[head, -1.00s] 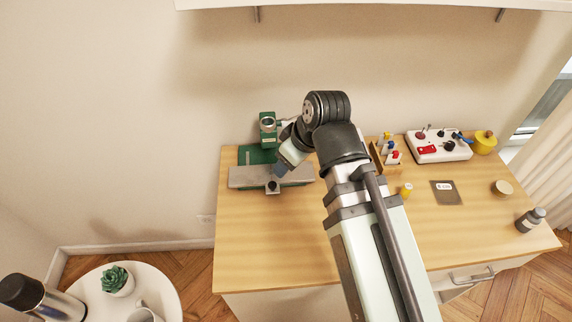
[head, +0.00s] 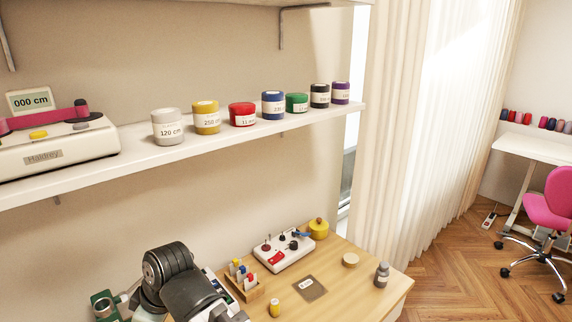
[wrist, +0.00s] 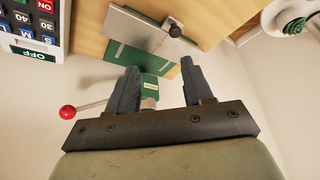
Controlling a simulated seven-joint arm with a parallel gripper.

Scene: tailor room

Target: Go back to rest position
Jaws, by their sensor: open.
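My gripper (wrist: 160,67) shows in the wrist view with its two grey-blue fingers apart. Nothing is held between them. Beyond the fingers is a green machine (wrist: 125,56) with a grey plate (wrist: 143,30) and a lever with a red ball (wrist: 67,112). In the head view my arm bends at the lower left, and my gripper is out of sight there. Part of the green machine (head: 103,304) shows left of my arm.
The wooden table (head: 340,285) holds a white control box (head: 284,250), a yellow pot (head: 318,228), a grey bottle (head: 382,275) and a small wooden rack (head: 246,291). A shelf (head: 215,143) above carries several jars. A keypad panel (wrist: 35,22) is close by in the wrist view.

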